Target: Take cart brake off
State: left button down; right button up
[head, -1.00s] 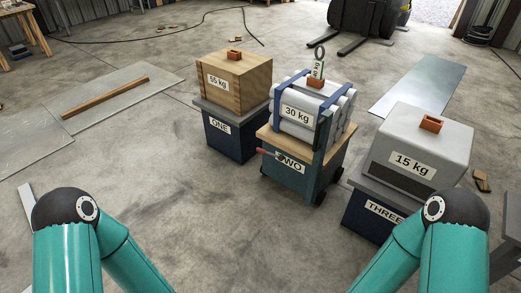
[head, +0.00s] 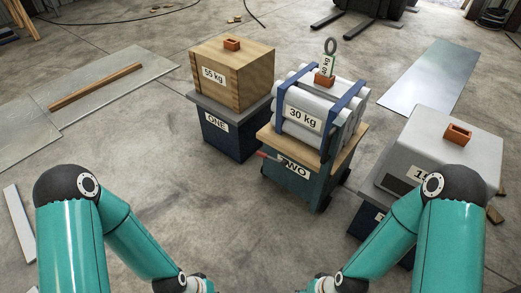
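The cart (head: 292,184) marked TWO stands in the middle, teal with a wooden top and dark wheels at its right side. A lever with a red grip (head: 266,156), apparently the brake, sticks out to the left on its front face and covers part of the label. A bundle of grey rolls (head: 305,98) marked 30 kg, with blue straps, lies on the cart. My two arms reach in from the lower left and lower right, with their wrists at the bottom edge. Both grippers are out of frame, so their fingers are hidden.
Stand ONE (head: 230,137) with a wooden 55 kg crate (head: 245,78) is left of the cart. A grey case (head: 440,150) on another stand is at the right, partly behind my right arm. The floor in front of the cart is clear.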

aim_at(283, 163)
jog(key=u, duration=0.3)
jog(key=i, duration=0.1)
jog(key=z, duration=0.95)
jog(key=k, duration=1.3)
jog(key=z, duration=0.3)
jog(key=i, duration=0.6)
jog(key=u, duration=0.95)
jog(key=i, duration=1.65)
jog(key=z, duration=0.65)
